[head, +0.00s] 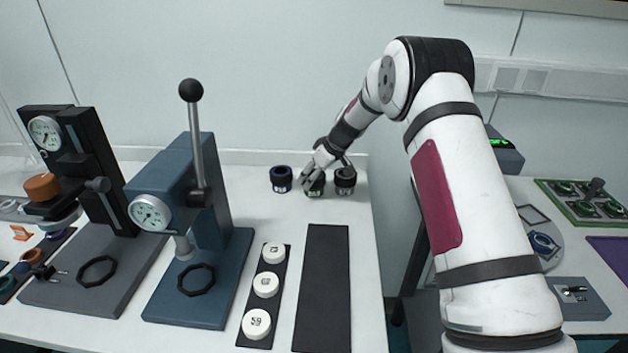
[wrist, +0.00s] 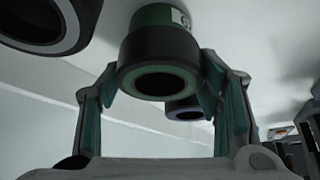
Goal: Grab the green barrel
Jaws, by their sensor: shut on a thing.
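The green barrel (wrist: 158,62) is short and round, with a wide black band, a green-rimmed open end and a white label. In the wrist view it sits between the two fingers of my gripper (wrist: 162,84), which is shut on it from both sides. In the head view the barrel (head: 316,187) is the middle one of three at the back of the white table, partly hidden by my gripper (head: 314,178). I cannot tell whether it still touches the table.
A blue-ringed barrel (head: 281,179) stands close on the left and a dark barrel (head: 345,180) close on the right. The blue-grey press (head: 205,190), white labelled caps (head: 266,285) and an empty black mat (head: 323,285) are nearer. The wall is just behind.

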